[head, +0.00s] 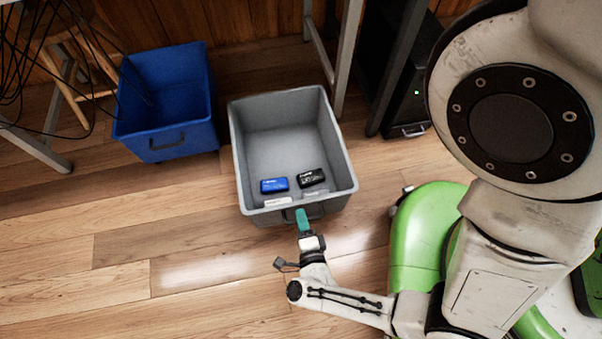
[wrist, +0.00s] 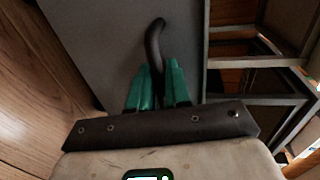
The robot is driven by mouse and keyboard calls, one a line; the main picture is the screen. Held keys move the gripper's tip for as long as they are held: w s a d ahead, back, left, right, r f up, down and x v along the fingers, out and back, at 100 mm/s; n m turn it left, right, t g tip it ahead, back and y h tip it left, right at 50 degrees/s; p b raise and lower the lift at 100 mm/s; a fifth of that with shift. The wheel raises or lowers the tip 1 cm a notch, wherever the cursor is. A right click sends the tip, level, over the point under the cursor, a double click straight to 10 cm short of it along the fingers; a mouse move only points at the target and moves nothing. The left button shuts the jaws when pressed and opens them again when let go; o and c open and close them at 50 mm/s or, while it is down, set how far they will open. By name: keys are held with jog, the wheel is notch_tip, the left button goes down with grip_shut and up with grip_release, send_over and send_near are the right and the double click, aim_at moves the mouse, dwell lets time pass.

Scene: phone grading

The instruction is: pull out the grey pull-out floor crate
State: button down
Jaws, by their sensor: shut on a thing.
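The grey floor crate (head: 246,165) stands on the wooden floor in the middle of the head view. Inside it, near its front wall, lie a blue phone (head: 274,185), a black phone (head: 311,178) and white items partly hidden by the front rim. My gripper (head: 302,215) is at the crate's front wall, its teal fingers shut on the dark handle. In the wrist view the fingers (wrist: 158,88) close around the curved dark handle (wrist: 155,45), with the grey front face (wrist: 100,40) behind it.
A blue crate (head: 165,140) with a dark handle stands to the left of the grey one. Table legs (head: 346,60) and a black cabinet (head: 412,105) are to the right. A wooden stool and hanging cables are at the far left. The floor in front (head: 130,255) is clear.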

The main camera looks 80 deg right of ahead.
jog(key=c, duration=1.3)
grip_release()
jog(key=shift+c, duration=0.2)
jog(key=p+v, duration=0.1)
jog(key=v, duration=0.9)
jog(key=shift+s+a, duration=0.2)
jog(key=shift+a, duration=0.15)
